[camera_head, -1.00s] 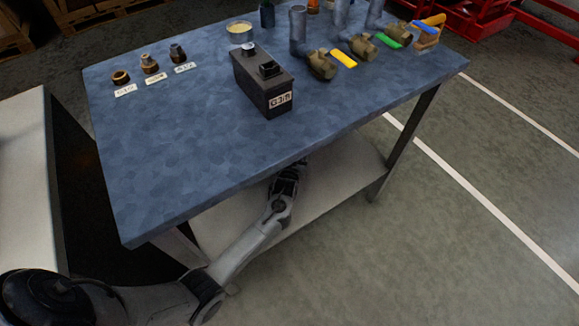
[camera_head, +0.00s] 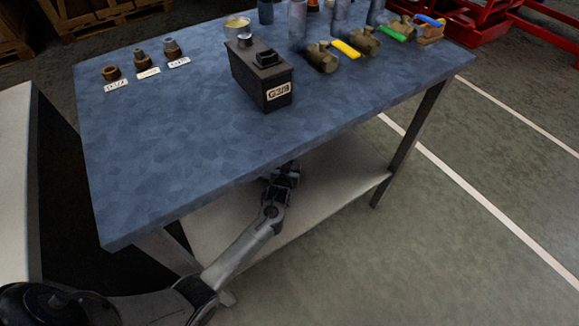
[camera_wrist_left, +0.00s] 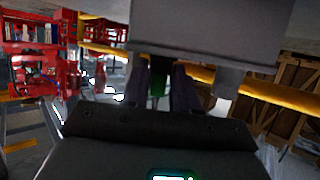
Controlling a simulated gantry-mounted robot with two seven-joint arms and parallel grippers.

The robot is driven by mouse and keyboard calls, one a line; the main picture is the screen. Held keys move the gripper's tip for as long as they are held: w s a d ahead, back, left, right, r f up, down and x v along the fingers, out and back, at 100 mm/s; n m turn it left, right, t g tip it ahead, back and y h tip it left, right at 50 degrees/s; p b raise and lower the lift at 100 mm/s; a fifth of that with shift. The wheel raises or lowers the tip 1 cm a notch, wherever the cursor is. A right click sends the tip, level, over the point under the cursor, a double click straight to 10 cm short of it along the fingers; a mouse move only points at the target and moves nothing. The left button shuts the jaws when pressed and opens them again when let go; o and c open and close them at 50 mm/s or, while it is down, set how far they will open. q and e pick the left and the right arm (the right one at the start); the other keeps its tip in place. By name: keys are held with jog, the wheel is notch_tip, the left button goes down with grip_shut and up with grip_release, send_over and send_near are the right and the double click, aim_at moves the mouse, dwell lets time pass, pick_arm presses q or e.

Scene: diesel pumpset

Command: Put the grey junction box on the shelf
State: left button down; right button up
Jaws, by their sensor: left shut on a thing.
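The grey junction box (camera_wrist_left: 210,28) fills the upper middle of the left wrist view, at the fingertips of my left gripper (camera_wrist_left: 172,88), which is shut on it. In the head view my left gripper (camera_head: 284,172) is at the table's front edge, partly under the blue top and above the pale lower shelf (camera_head: 335,178). The tabletop hides the fingertips and the box there. I cannot tell whether the box touches the shelf. My right gripper is not in view.
The blue tabletop (camera_head: 180,150) overhangs the shelf. A black labelled battery-like box (camera_head: 262,78), brass fittings (camera_head: 142,62) and several valves (camera_head: 322,56) stand on it. A table leg (camera_head: 412,140) bounds the shelf at right. A white surface (camera_head: 18,190) is at left.

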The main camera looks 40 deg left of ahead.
pick_arm(q)
jog(key=shift+w, duration=0.1)
jog(key=c, duration=0.9)
grip_release()
jog(key=shift+o, duration=0.2)
jog(key=shift+r, duration=0.1)
jog(key=shift+s+d+r+p, duration=0.15)
jog(key=shift+s+p, duration=0.1)
jog(key=shift+p, duration=0.05)
jog(key=s+d+r+m+g+h+p, duration=0.2)
jog(key=s+d+r, duration=0.2)
jog(key=s, duration=0.8)
jog(key=s+d+r+m+g+h+p, duration=0.2)
jog(key=s+d+r, duration=0.3)
jog(key=s, duration=0.7)
jog(key=s+d+r+m+g+h+p, duration=0.2)
jog(key=s+d+r+m+g, duration=0.1)
jog(key=s, duration=0.9)
jog(key=d+r+g, duration=0.1)
jog(key=d+r, duration=0.1)
jog(key=d, duration=0.1)
jog(key=shift+s+d+p, duration=0.25)
jog(key=shift+d+p, duration=0.1)
jog(key=shift+p, duration=0.05)
